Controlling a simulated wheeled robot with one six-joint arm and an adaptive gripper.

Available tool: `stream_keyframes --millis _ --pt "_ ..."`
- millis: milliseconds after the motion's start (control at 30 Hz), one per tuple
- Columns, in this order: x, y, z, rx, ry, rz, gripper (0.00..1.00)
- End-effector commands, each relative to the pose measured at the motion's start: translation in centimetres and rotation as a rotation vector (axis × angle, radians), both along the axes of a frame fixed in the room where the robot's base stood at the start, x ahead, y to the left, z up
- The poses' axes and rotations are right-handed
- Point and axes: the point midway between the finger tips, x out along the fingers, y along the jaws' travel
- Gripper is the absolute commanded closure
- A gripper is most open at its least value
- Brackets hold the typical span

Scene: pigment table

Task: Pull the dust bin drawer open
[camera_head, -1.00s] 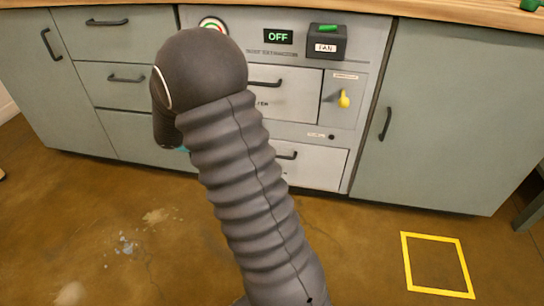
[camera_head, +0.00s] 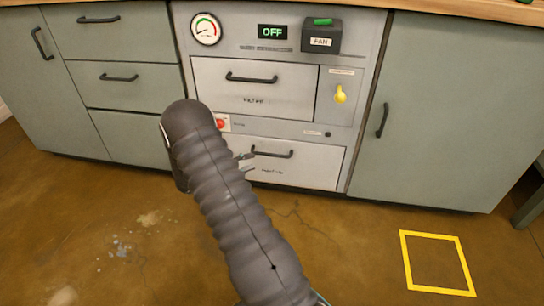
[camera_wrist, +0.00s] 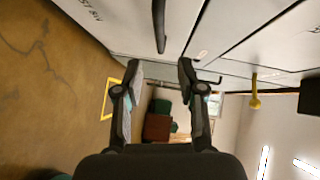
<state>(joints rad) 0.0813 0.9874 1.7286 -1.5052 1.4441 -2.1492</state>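The dust bin drawer (camera_head: 318,168) is the low pale front of the extractor unit, and it looks shut. Its dark bar handle (camera_head: 275,153) runs level across the upper part. My arm covers the drawer's left part. In the wrist view, the drawer front (camera_wrist: 105,28) with partly cut-off lettering is at the upper left. The handle (camera_wrist: 159,24) lies ahead, in line with the gap of my gripper (camera_wrist: 160,70). The fingers are apart and empty.
Above are the shut filter drawer (camera_head: 290,92) with its handle (camera_head: 251,77), a gauge (camera_head: 206,29), an OFF display (camera_head: 272,32), a fan box (camera_head: 320,38) and a yellow lever (camera_head: 340,94). A yellow floor square (camera_head: 405,265) lies right. The floor before the drawer is clear.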

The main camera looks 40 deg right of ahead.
Motion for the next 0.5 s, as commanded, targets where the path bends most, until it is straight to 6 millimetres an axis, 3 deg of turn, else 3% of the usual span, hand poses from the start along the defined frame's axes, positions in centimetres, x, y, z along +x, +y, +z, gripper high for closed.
stream_keyframes --millis 300,500 --pt "-0.6 -6.0 -1.0 0.0 -0.001 -0.004 0.61" --pt "-0.8 -8.9 -1.4 0.0 -0.003 -0.003 0.61"
